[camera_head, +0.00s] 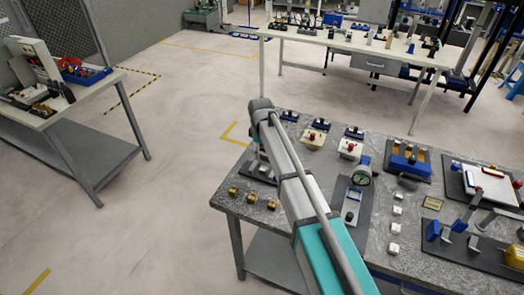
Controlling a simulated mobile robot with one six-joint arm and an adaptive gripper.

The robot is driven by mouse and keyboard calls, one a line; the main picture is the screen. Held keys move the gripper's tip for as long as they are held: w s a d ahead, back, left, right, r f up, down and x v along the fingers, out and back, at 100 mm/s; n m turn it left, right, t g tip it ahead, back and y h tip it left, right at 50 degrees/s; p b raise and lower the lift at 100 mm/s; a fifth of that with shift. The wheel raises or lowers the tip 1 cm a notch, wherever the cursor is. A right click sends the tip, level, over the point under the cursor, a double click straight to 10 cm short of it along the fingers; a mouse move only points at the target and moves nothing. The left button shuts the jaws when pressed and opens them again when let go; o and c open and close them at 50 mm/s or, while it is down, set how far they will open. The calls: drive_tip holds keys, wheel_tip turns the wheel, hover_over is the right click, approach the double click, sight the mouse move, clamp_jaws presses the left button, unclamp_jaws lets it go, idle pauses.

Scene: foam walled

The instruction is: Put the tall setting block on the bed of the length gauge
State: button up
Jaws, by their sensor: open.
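My gripper (257,168) points down over the left part of the speckled bench, beyond my arm's elbow. It is small in view, and my arm partly hides the area around it. Several small pale blocks (395,228) stand in a column right of my arm; I cannot tell which is the tall setting block. A dial instrument (363,177) stands on a dark plate with a small pale piece near its front. A fixture with blue and yellow parts (446,236) lies on a dark plate at the right. I cannot tell which one is the length gauge.
Several brass blocks (233,191) stand near the bench's left edge. Red-buttoned boxes (313,139) and a blue fixture (408,165) stand toward the back. A small plate (432,203) lies right of the pale blocks. A side table (85,85) stands at the left.

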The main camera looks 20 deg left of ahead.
drive_tip(key=shift+r+p, duration=1.1)
drive_tip(key=shift+r, duration=0.3)
drive_tip(key=s+d+m, duration=0.3)
drive_tip(key=d+m, duration=0.1)
drive_tip(key=d, duration=0.9)
drive_tip(key=s+d+m, duration=0.2)
drive_tip(key=d+m, duration=0.3)
drive_tip(key=d, duration=0.8)
drive_tip(key=s+d+m, duration=0.4)
drive_tip(key=s+d, duration=0.2)
drive_tip(key=d, duration=0.3)
drive_tip(key=s+d+m, duration=0.4)
drive_tip(key=s+d, duration=0.2)
drive_tip(key=d, duration=0.2)
drive_tip(key=shift+d, duration=0.4)
